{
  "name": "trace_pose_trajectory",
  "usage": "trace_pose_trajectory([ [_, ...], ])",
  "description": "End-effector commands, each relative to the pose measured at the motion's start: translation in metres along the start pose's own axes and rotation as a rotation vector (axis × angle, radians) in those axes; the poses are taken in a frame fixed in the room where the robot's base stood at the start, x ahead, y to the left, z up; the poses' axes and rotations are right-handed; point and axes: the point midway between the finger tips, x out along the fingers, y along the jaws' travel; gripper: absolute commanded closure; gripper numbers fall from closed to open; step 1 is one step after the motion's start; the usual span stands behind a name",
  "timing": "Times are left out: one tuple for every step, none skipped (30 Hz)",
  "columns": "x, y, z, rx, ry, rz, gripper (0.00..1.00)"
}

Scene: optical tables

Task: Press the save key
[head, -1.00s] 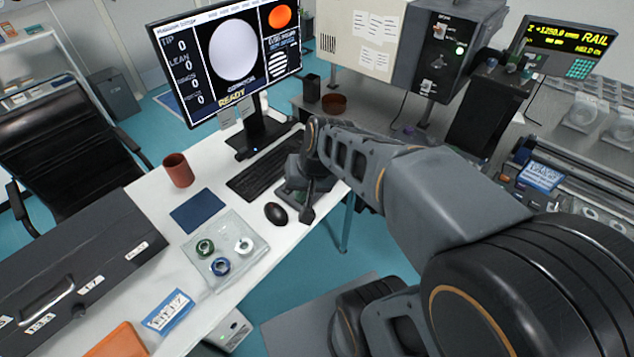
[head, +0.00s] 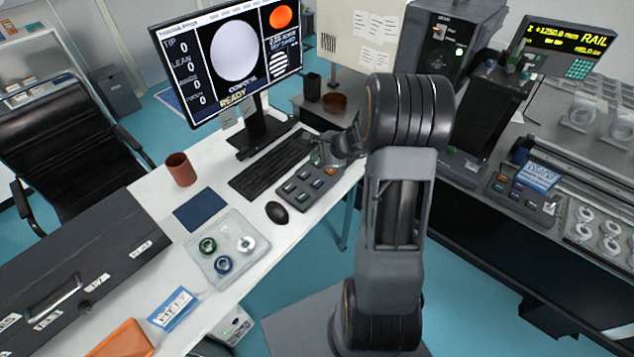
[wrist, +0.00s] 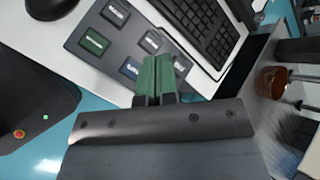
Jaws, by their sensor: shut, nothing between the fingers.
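A dark grey keypad (head: 310,191) lies on the white desk, right of the mouse and in front of the keyboard. Its coloured keys include a green key (wrist: 95,42) and a blue key (wrist: 130,68) in the wrist view, beside grey keys. The labels are too blurred for me to tell which is the save key. My gripper (head: 326,157) is at the keypad's far right end. Its green fingertips (wrist: 157,60) are shut and empty in the wrist view, over the keypad's edge, and hide part of it. I cannot tell whether they touch it.
A monitor (head: 228,58) reading READY stands behind the keyboard (head: 266,168). The mouse (head: 277,212) lies left of the keypad. A brown cup (head: 180,169) and a clear tray (head: 208,262) with rings are farther left. Dark equipment (head: 478,118) stands at the right.

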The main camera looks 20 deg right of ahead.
Motion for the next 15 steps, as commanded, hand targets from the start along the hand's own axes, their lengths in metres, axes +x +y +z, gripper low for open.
trace_pose_trajectory([
  [0.000,0.000,0.000,-0.001,0.000,0.001,1.00],
  [0.000,0.000,0.000,-0.001,0.000,0.001,1.00],
  [0.000,0.000,0.000,-0.002,-0.001,0.001,1.00],
  [0.000,0.001,0.000,-0.002,-0.001,0.001,1.00],
  [0.001,0.001,0.000,-0.002,-0.001,0.001,1.00],
  [0.001,0.001,0.000,-0.002,-0.001,0.002,1.00],
  [0.002,0.002,-0.001,-0.002,-0.001,0.002,1.00],
  [0.002,0.002,-0.001,-0.002,-0.001,0.002,1.00],
  [0.004,0.003,-0.002,-0.002,-0.001,0.002,1.00],
  [0.005,0.004,-0.003,-0.002,-0.001,0.002,1.00],
  [0.006,0.005,-0.004,-0.002,-0.001,0.003,1.00],
  [0.008,0.006,-0.005,-0.002,-0.001,0.003,1.00],
  [0.009,0.007,-0.006,-0.003,-0.001,0.003,1.00],
  [0.011,0.009,-0.007,-0.003,-0.001,0.003,1.00],
  [0.013,0.011,-0.009,-0.003,-0.001,0.003,1.00],
])
